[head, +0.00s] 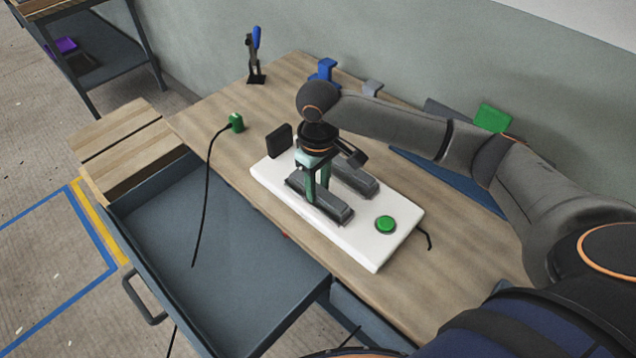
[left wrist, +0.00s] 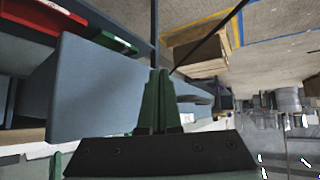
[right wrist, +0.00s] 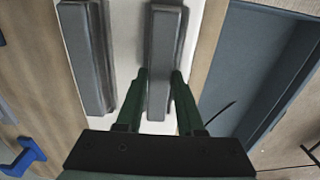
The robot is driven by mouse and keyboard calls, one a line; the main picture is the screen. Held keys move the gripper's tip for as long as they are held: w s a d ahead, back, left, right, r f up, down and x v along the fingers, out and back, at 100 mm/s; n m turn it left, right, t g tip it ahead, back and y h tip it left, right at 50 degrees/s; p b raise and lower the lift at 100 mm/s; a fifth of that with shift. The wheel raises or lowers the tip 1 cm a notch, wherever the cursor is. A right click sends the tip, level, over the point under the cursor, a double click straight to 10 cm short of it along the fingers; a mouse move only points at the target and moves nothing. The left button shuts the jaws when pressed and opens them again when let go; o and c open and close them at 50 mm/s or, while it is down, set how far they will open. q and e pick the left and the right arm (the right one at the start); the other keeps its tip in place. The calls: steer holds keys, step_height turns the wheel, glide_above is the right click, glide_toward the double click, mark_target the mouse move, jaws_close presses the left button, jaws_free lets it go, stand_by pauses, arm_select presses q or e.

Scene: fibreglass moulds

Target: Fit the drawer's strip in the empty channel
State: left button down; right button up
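A white board (head: 375,248) lies on the wooden bench and carries two parallel dark grey bars. My right gripper (head: 316,190) points down over the near bar (head: 337,209). In the right wrist view, its fingers (right wrist: 160,75) stand on both sides of that near bar (right wrist: 166,40) and look shut on it. The far bar (head: 357,178) stands free beside it, also seen in the right wrist view (right wrist: 86,55). I cannot tell a strip from its channel in either bar. The open drawer (head: 215,262) shows no strip. My left gripper (left wrist: 158,75) is shut and empty, away from the board.
A green button (head: 385,224) sits on the board. The cable hangs over the drawer.

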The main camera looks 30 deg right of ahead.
mark_target(318, 190)
steer(key=o, duration=0.5)
steer(key=shift+c, duration=0.2)
step_height(318, 190, up, 12)
steer(key=shift+r, duration=0.15)
stand_by(0.5)
